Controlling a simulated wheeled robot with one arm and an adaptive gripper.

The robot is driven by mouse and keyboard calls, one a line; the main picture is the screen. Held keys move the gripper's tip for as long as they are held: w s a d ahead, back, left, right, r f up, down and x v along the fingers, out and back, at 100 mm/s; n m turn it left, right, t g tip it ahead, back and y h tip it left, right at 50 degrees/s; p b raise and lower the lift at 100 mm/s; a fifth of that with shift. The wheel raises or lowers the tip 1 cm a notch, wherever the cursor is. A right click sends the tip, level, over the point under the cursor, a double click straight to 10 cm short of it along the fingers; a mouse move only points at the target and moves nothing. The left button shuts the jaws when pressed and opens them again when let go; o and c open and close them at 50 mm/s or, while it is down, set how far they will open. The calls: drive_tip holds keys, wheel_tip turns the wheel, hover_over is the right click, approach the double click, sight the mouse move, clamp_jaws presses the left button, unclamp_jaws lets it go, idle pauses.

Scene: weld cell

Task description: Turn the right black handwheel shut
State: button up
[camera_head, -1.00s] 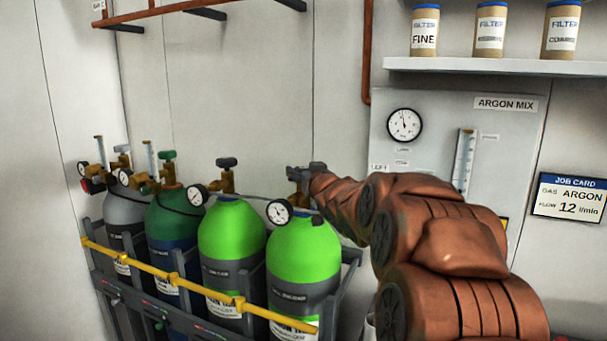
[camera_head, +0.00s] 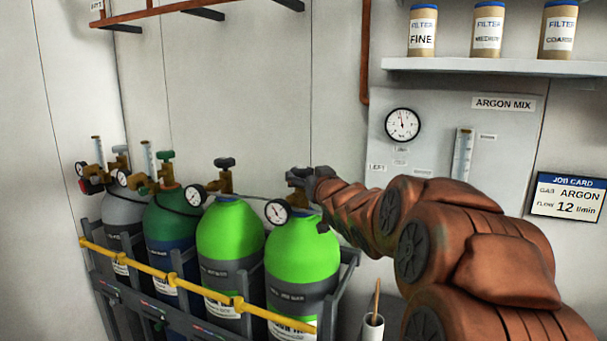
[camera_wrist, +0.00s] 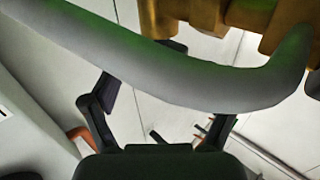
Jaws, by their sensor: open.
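Two bright green cylinders stand side by side in the rack. The right green cylinder (camera_head: 302,262) has a brass valve and a gauge (camera_head: 277,212) on top. The right black handwheel (camera_head: 297,174) is a small dark shape on that valve, partly hidden by my gripper. My gripper (camera_head: 312,180) is at the handwheel from its right; I cannot tell whether they touch. In the wrist view its two dark fingers (camera_wrist: 160,118) are apart with nothing clear between them. A thick grey-green curved band (camera_wrist: 170,75) crosses in front, with brass fittings (camera_wrist: 240,15) above.
The left green cylinder (camera_head: 231,235) has its own black handwheel (camera_head: 224,162). A dark green and a grey cylinder stand further left. A yellow rail (camera_head: 205,292) runs along the rack front. A white cup (camera_head: 373,329) with a stick stands below my arm. The wall panel is behind.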

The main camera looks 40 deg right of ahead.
drive_tip(key=v, duration=0.8)
idle(0.6)
